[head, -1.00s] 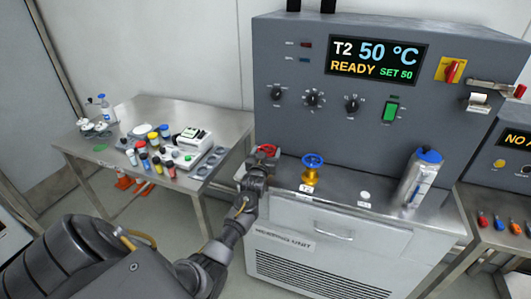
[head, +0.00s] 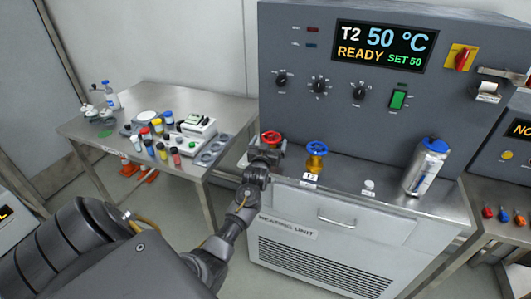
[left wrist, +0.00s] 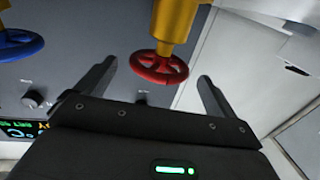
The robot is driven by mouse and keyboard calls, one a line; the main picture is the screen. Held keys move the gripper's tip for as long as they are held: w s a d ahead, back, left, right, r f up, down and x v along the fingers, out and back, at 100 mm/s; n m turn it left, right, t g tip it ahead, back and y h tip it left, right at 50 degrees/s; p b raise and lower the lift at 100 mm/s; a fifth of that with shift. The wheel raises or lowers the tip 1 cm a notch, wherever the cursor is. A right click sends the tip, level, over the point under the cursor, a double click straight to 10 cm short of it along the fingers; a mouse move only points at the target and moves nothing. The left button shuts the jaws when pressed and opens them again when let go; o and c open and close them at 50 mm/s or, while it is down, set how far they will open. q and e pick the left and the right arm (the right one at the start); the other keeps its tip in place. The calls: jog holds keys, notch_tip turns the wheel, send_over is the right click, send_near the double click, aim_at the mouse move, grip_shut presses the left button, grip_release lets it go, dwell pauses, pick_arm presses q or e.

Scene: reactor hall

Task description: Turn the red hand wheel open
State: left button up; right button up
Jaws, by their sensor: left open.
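The red hand wheel (head: 271,138) stands at the left end of the steel ledge in front of the heating unit's panel. In the left wrist view the red wheel (left wrist: 159,68) sits on a yellow valve body, between and beyond the two fingertips. My left gripper (head: 265,157) is just in front of the wheel in the head view and hides its lower part and valve body. The left gripper (left wrist: 157,72) is open, with a finger on each side of the wheel and a gap to both. Whether a finger touches it I cannot tell. My right gripper is not in view.
A blue hand wheel (head: 317,147) on a brass valve stands to the right of the red one. A silver flask (head: 427,167) stands farther right on the ledge. The control panel (head: 300,75) rises behind. A side table (head: 105,128) with vials is at the left.

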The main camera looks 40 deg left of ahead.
pick_arm(q)
jog(key=b+v, duration=0.1)
jog(key=v, duration=0.7)
jog(key=shift+s+b, duration=0.2)
jog(key=shift+b, duration=0.1)
jog(key=shift+d, duration=0.1)
